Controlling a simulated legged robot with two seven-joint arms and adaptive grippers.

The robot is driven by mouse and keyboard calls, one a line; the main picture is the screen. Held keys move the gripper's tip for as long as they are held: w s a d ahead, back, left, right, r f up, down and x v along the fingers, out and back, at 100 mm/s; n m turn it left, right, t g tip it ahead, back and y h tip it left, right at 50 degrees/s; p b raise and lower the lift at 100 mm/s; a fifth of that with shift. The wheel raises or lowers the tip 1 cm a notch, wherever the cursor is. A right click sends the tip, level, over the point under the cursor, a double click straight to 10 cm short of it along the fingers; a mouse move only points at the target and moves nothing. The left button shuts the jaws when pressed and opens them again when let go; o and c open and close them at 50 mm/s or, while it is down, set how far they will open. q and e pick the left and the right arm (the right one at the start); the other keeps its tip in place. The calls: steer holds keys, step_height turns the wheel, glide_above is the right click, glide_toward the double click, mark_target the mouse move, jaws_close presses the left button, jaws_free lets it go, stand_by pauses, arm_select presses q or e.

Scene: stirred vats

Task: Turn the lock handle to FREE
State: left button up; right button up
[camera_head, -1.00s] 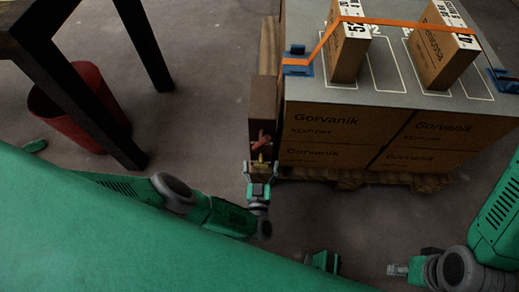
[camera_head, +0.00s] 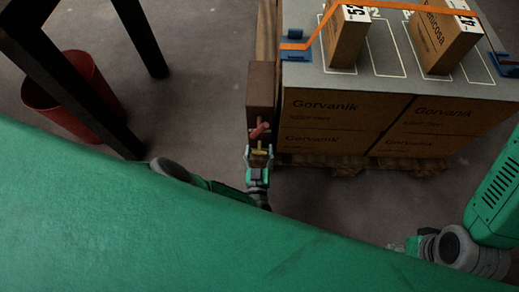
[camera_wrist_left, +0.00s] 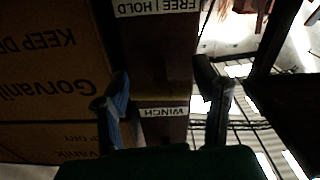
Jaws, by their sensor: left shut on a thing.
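A brown post-like housing (camera_head: 261,88) stands at the left side of the box stack. A red handle (camera_head: 259,131) sticks out low on its near face. A yellow handle (camera_head: 260,151) sits just below the red one in the head view. My left gripper (camera_head: 258,153) is at the yellow handle, its fingers on either side, shut on it. In the left wrist view an upside-down FREE | HOLD label (camera_wrist_left: 157,6) and a WINCH label (camera_wrist_left: 163,112) show between dark fingers; the red handle cannot be made out there. My right gripper (camera_head: 399,247) is partly visible at lower right, apart from everything.
A pallet (camera_head: 345,168) carries Gorvanik boxes (camera_head: 335,108) right beside the housing, with a grey top, smaller boxes and an orange strap (camera_head: 400,5). A dark table leg (camera_head: 90,105) and red bin (camera_head: 62,108) stand at left. Floor between is clear.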

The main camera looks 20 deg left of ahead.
arm_select(q)
steer(key=n, duration=0.5)
steer(key=shift+n, duration=2.1)
steer(key=shift+a, duration=0.1)
steer(key=o, duration=1.2)
steer(key=shift+s, duration=0.1)
steer(key=shift+c, duration=0.2)
